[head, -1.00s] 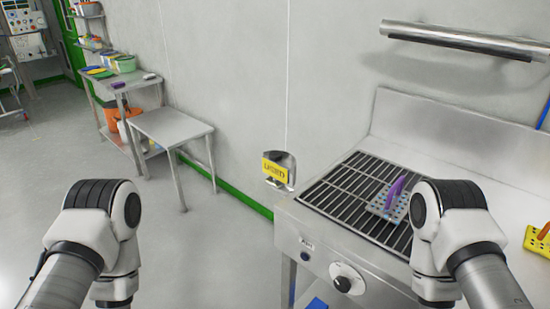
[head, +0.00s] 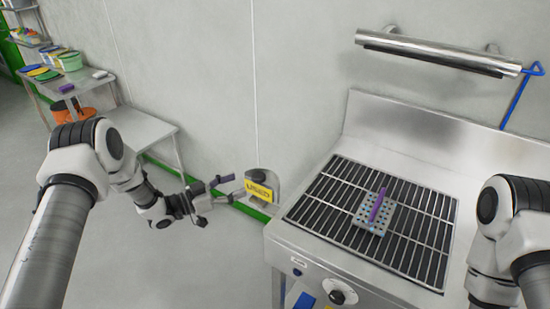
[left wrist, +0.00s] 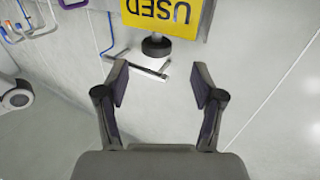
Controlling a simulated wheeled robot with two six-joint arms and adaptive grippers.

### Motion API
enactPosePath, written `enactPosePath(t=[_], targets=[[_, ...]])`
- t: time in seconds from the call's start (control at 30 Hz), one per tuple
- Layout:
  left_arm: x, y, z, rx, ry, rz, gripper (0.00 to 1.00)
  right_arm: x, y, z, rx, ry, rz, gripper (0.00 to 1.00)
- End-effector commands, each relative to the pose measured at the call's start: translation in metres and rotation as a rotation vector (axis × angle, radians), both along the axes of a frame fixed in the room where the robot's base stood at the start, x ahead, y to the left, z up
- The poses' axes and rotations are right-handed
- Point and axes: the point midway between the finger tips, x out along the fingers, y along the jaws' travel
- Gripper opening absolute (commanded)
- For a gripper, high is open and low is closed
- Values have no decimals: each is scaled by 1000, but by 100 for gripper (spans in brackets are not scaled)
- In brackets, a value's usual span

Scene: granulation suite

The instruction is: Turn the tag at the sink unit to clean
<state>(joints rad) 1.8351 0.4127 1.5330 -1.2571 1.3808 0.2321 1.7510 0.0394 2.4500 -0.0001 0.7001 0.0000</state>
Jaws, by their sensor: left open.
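The yellow tag (head: 259,192) stands at the left end of the sink unit (head: 300,237), in front of a rounded metal plate. It reads USED. In the left wrist view the tag (left wrist: 163,14) shows upside down at the top edge, above a dark round knob (left wrist: 157,46). My left gripper (head: 231,188) is open and empty, just left of the tag. In the left wrist view its two fingers (left wrist: 160,85) point toward the knob, with a gap between them and nothing held. My right arm shows at the right edge, but its gripper is out of view.
A purple-handled perforated block (head: 376,212) lies on the black grate of the sink unit. A steel rail (head: 440,52) is on the wall above. A low steel table (head: 143,138) and a shelf with coloured tubs (head: 69,61) stand at the left.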

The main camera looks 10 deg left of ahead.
Motion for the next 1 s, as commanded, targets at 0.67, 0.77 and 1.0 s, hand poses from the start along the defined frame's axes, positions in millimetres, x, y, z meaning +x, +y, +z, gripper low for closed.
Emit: enactPosePath(t=[0.67, 0.77, 1.0], targets=[[54, -59, 2, 1, 0, 1, 68, 0, 0, 21, 0, 1, -1, 0], [54, -58, 2, 1, 1, 1, 68, 0, 0, 21, 0, 1, -1, 0], [54, -58, 2, 1, 1, 1, 7, 0, 0, 21, 0, 1, -1, 0]])
